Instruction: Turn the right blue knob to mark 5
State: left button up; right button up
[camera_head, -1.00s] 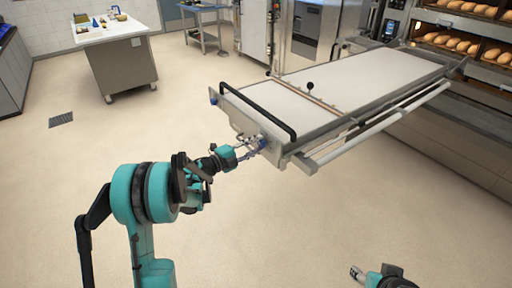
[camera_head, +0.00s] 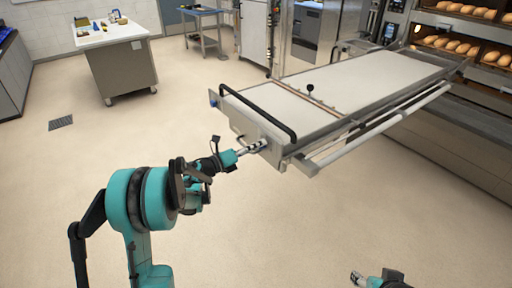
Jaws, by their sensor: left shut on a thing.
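The loader is a long pale-topped board on a metal frame (camera_head: 243,115), with a black handle bar along its near end.
Deck ovens with bread loaves (camera_head: 455,46) stand at the upper right. A white-topped worktable (camera_head: 125,70) and a blue-grey cart (camera_head: 207,42) are at the back left. The floor around my left arm is clear.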

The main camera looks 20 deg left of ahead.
pick_arm(q)
jog(key=m, duration=1.2)
jog(key=m+b, duration=0.1)
jog(key=m, duration=0.5)
jog(key=shift+s+d+f+m, duration=0.1)
jog(key=shift+s+d+m, duration=0.2)
jog(key=shift+m, duration=0.1)
jog(key=o, duration=1.2)
jog(key=shift+w, duration=0.1)
jog(key=shift+c, duration=0.2)
